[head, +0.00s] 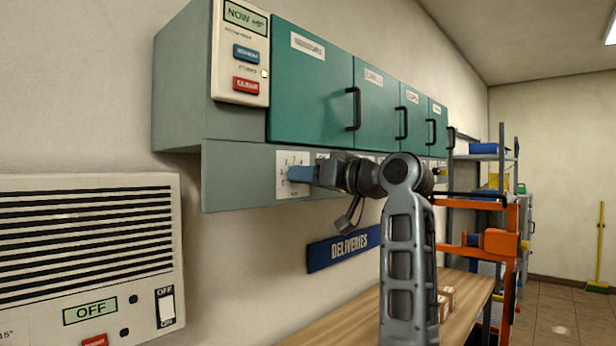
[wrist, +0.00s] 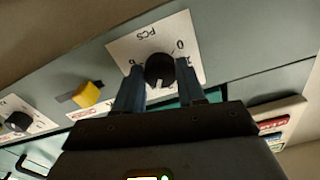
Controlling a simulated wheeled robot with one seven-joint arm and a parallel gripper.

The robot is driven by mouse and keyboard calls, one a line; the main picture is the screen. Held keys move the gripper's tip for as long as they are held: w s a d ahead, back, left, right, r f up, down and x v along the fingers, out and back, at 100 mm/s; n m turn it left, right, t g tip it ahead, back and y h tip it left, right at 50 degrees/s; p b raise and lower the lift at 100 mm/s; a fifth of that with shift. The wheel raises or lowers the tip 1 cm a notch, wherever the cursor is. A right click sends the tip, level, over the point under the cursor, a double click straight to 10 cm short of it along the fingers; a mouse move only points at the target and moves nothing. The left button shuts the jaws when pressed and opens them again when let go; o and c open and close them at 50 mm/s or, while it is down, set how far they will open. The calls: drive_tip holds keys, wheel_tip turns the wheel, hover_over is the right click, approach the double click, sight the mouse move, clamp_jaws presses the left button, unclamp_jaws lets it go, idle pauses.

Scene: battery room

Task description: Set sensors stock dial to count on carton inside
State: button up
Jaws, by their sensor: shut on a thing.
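The sensors stock dial is a round black knob (wrist: 160,68) on a white plate (wrist: 120,52) marked PCS, with a 0 legible near one corner. In the head view the plate (head: 284,160) sits on the grey strip under the sensors door (head: 306,90). That green door is shut, so the carton inside is hidden. My gripper (head: 300,174) reaches the plate from the right. In the wrist view its two blue fingers (wrist: 160,74) are shut on the knob, one on each side. A pale mark shows on the knob; which number it points to I cannot tell.
More shut green doors with black handles (head: 402,123) run to the right. A yellow piece (wrist: 86,94) and another dial (wrist: 18,121) lie along the strip. A panel with buttons (head: 240,50) is left of the doors. Below are a DELIVERIES sign (head: 343,248) and wooden bench (head: 340,315).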

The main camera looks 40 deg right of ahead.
drive_tip(key=shift+f+m, duration=0.2)
drive_tip(key=shift+m, duration=0.3)
drive_tip(key=o, duration=1.1)
drive_tip(key=shift+r, duration=0.15)
drive_tip(key=shift+c, duration=0.2)
drive_tip(key=s+b, duration=0.2)
drive_tip(key=s, duration=0.6)
drive_tip(key=shift+w+d, duration=0.1)
